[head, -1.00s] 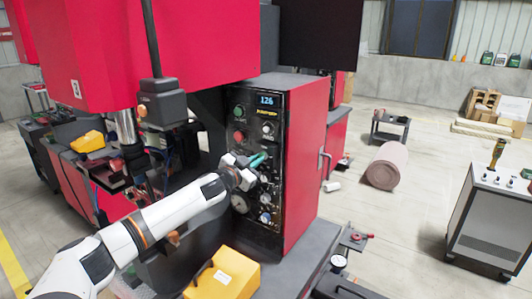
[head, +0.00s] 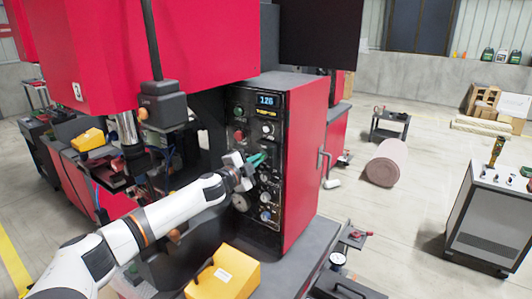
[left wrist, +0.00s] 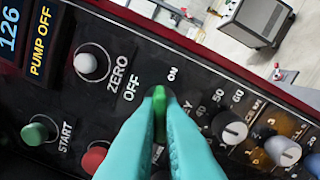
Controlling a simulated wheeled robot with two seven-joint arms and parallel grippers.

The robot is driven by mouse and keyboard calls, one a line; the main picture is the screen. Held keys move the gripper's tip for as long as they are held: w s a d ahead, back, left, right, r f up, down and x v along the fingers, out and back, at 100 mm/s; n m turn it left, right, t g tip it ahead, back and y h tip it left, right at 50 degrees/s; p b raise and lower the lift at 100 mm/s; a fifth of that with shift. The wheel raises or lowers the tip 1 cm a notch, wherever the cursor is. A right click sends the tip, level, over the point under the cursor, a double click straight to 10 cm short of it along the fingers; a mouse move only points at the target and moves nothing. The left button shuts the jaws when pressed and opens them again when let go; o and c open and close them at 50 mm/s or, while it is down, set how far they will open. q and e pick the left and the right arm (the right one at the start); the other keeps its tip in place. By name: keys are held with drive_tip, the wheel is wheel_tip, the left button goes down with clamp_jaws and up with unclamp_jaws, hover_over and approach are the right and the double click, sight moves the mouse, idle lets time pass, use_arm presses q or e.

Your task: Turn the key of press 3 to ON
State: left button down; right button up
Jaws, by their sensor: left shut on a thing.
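My left gripper (head: 258,160) is at the black control panel (head: 258,110) of the red press. In the left wrist view its two teal fingers (left wrist: 159,118) are shut on a small green key (left wrist: 159,98). The key's visible end points up in that picture, between the words OFF on its left and ON on its right. Whether it is seated at either mark I cannot tell. The fingers hide the lower part of the key and its switch. In the head view the key is too small and hidden to make out. My right gripper is not in view.
Beside the key are a white ZERO button (left wrist: 92,62), a green START button (left wrist: 39,131), a red button (left wrist: 95,158) and a dial knob (left wrist: 229,128). The display (head: 267,100) reads 126. A yellow box (head: 224,272) stands below my arm.

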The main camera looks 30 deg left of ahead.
use_arm(q)
drive_tip(key=shift+m, duration=1)
drive_tip(key=m, duration=0.3)
drive_tip(key=shift+m, duration=0.4)
drive_tip(key=c, duration=1.5)
unclamp_jaws()
drive_tip(key=shift+s+a+b, duration=0.15)
drive_tip(key=shift+s+b, duration=0.05)
drive_tip(key=shift+s, duration=1.6)
drive_tip(key=shift+s+a+b, duration=0.15)
drive_tip(key=shift+s, duration=1.6)
